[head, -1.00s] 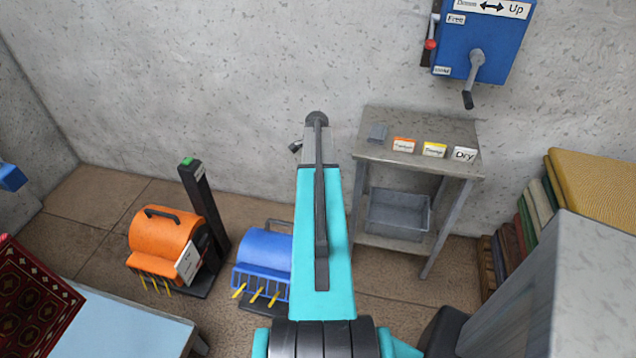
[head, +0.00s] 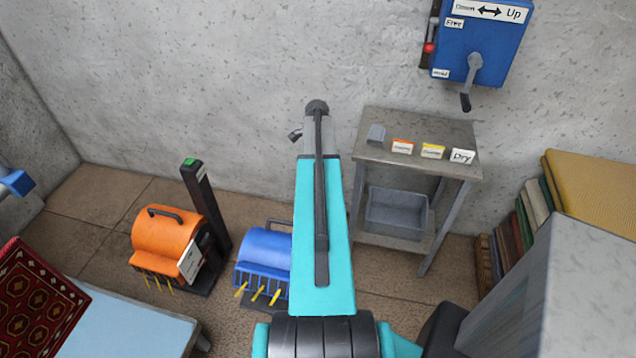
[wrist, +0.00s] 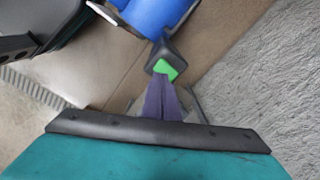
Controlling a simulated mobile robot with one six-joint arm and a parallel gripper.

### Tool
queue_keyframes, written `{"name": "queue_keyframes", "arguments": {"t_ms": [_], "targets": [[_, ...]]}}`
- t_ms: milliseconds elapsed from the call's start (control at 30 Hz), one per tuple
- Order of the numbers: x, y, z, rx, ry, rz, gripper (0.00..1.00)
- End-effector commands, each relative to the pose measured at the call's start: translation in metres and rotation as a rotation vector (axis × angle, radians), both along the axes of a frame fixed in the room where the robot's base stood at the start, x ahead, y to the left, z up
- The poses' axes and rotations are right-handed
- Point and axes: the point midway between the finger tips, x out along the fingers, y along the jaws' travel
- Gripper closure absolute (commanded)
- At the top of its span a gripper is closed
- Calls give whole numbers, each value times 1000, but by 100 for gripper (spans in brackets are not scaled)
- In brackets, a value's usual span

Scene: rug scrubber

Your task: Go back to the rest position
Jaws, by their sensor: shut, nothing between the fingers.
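My arm, a turquoise link with a dark cable strip, stands upright in the middle of the head view. My gripper is hidden behind it there. In the wrist view my gripper (wrist: 163,101) shows as two narrow purplish fingers, closed together with nothing between them. A green-topped dark post (wrist: 166,68) lies just beyond the fingertips in that view; I cannot tell whether they are touching or apart. A blue drum (wrist: 152,15) is at the top of the wrist view.
An orange scrubber (head: 166,248) and a blue scrubber (head: 264,254) stand on the floor at left. A metal table (head: 416,163) with small labelled cards stands right of my arm. A blue crank box (head: 482,40) is on the wall.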

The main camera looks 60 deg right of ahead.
Motion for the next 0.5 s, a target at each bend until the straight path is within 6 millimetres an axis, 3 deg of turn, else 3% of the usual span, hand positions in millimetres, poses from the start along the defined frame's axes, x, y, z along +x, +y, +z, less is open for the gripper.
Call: {"name": "queue_keyframes", "arguments": {"t_ms": [500], "targets": [[0,0,7,0,0,0,100]]}}
